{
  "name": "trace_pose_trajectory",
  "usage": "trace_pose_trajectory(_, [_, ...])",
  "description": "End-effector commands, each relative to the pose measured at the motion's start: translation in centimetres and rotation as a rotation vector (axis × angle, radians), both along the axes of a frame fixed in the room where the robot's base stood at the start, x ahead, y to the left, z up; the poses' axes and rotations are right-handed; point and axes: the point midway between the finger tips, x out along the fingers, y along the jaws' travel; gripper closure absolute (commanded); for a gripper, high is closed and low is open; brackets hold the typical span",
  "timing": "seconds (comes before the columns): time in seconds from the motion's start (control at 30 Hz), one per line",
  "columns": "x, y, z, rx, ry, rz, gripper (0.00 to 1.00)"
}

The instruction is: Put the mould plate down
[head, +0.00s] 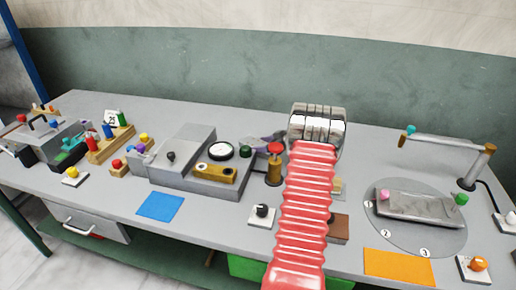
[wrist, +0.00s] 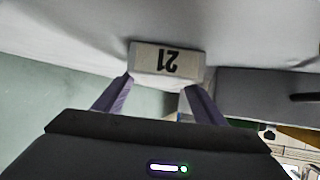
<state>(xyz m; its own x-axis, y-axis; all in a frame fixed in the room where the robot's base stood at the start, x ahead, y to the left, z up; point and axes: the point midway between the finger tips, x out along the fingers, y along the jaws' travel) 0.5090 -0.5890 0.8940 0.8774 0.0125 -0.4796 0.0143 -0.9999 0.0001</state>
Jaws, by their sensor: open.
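My gripper (head: 262,141) is partly hidden behind my arm in the head view, at the back of the bench; its purple fingers point left. In the wrist view my gripper (wrist: 157,88) is open, with nothing clearly held. A flat grey slab (head: 420,206), perhaps the mould plate, lies on the round numbered disc (head: 400,238) at the right, away from my gripper.
A grey press box (head: 180,150) with a gauge stands left of my gripper. A red-topped post (head: 275,165) is close to it. A blue mat (head: 160,206) and an orange mat (head: 398,264) lie bare at the front. A handled bar (head: 445,142) rises behind the disc.

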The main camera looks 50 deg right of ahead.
Motion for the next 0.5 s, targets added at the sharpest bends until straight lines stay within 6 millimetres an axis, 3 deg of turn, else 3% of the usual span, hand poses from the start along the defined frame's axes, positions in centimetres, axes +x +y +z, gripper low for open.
trace_pose_trajectory(0.17, [1.15, -0.05, -0.66, 0.000, 0.000, -0.002, 0.36])
trace_pose_trajectory(0.5, [1.15, -0.06, -0.67, 0.000, 0.000, -0.002, 0.36])
